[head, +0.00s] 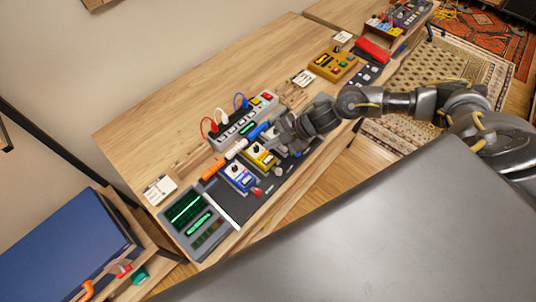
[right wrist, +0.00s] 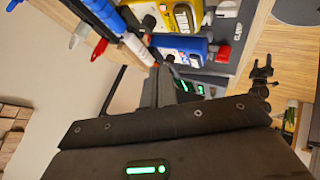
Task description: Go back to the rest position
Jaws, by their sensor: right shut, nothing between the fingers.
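My right arm comes in from the right in the head view, reaching over the table's front edge. My right gripper (head: 281,133) is low over the row of pedals, beside the yellow pedal (head: 262,157), and partly hides what lies under it. In the right wrist view its dark fingers (right wrist: 160,88) are together with nothing held. The blue pedal (head: 240,177) stands left of the yellow one; both also show in the right wrist view, yellow (right wrist: 187,14) and blue (right wrist: 183,44). Whether the gripper touches anything cannot be told. My left gripper is in neither view.
A power strip (head: 244,121) with red, white and blue plugs stands behind the pedals. A device with green screens (head: 187,209) lies at the table's left end. A yellow box (head: 333,63) and a red object (head: 373,50) are farther right. The wooden table (head: 170,112) is bare at the back.

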